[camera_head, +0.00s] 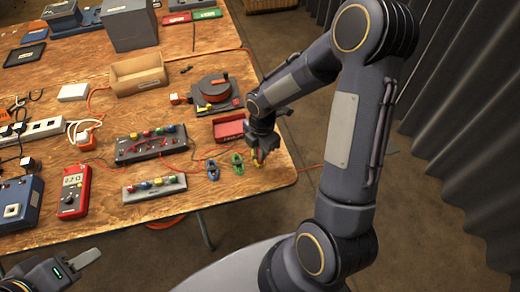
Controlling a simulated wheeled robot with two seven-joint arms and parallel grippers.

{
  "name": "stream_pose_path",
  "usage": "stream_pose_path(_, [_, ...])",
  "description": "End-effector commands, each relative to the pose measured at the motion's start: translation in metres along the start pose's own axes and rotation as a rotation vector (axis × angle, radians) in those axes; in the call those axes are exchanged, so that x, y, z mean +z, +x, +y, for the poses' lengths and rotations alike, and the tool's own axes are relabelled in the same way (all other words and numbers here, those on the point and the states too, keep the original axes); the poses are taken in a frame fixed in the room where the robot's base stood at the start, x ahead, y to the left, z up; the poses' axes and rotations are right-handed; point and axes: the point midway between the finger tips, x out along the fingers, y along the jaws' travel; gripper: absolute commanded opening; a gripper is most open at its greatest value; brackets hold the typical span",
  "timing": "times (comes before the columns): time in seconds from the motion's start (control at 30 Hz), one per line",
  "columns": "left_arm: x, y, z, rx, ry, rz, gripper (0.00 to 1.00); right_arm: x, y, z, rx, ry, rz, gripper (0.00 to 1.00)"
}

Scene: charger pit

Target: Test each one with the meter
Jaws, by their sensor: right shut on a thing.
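A red multimeter (75,191) with a pale display lies at the front left of the wooden table. Two terminal blocks with coloured knobs, one dark (148,150) and one light grey (143,193), lie between the meter and these pieces. My left gripper (88,259) is at the bottom left, partly cut off; its opening is unclear.
A red tray (229,138) and a cable reel (214,89) are behind my right gripper. An empty open cardboard box (137,84) stands further back. A power strip (45,130) with plugs and a blue box (18,218) are at the left. Red leads cross the table.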

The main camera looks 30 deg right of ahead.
Motion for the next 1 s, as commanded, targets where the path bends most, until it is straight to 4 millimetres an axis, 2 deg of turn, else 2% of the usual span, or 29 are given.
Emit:
stream_pose_path(0.93, [0.0019, 0.0037, -0.0017, 0.0, 0.0, 0.0, 0.36, 0.0004, 0.0053, 0.0001, 0.0, 0.0, 0.0, 0.0])
stream_pose_path(0.97, [0.0019, 0.0037, -0.0017, 0.0, 0.0, 0.0, 0.36, 0.0004, 0.0053, 0.0001, 0.0, 0.0, 0.0, 0.18])
stream_pose_path(1.0, [0.0019, 0.0037, -0.0017, 0.0, 0.0, 0.0, 0.36, 0.0005, 0.0053, 0.0001, 0.0, 0.0, 0.0, 0.23])
